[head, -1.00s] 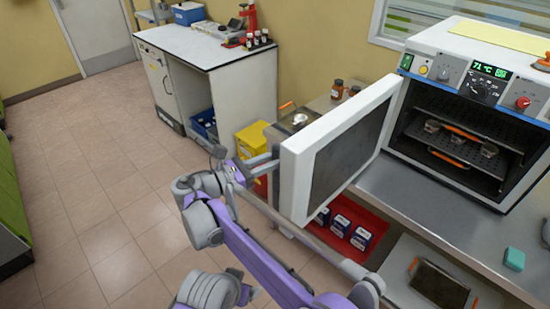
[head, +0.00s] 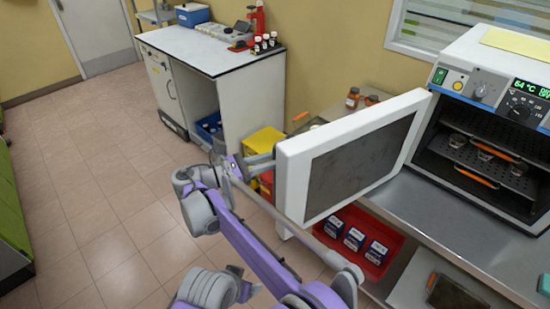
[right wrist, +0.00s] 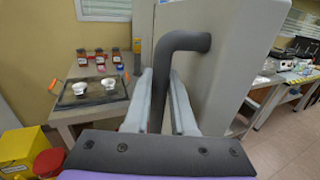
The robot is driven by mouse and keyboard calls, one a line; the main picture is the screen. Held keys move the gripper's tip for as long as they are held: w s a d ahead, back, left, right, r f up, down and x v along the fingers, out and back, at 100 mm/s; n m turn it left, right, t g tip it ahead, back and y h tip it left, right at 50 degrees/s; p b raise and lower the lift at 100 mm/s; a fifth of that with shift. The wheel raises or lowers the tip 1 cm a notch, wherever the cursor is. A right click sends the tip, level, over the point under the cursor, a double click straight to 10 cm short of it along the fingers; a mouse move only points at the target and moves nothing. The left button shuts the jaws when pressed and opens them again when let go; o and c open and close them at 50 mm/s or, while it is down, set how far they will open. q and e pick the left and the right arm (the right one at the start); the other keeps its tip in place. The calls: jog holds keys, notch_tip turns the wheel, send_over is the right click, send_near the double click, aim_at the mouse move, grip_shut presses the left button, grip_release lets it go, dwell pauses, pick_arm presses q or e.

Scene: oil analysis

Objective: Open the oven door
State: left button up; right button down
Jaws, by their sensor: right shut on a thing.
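The white oven (head: 480,95) stands on the counter at the right of the head view, with its chamber exposed. Its door (head: 350,165) stands wide open, swung out to the left, with the dark inner pane facing my head camera. My right gripper (head: 250,165) is at the door's far left edge, partly hidden. In the right wrist view its two fingers (right wrist: 160,105) are closed around the dark grey bent door handle (right wrist: 186,42), beside the pale outer door face (right wrist: 232,60). My left gripper is not in view.
Small dishes (head: 457,141) sit on the oven's racks. The steel counter (head: 420,195) runs in front. A red tray (head: 385,250) with blue-white boxes lies below the door. A yellow bin (head: 264,142) stands left of it. Open tiled floor (head: 100,220) lies to the left.

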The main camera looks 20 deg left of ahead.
jog(key=shift+f, duration=0.1)
dwell(0.3)
jog(key=c, duration=1)
grip_release()
jog(key=shift+w, duration=0.1)
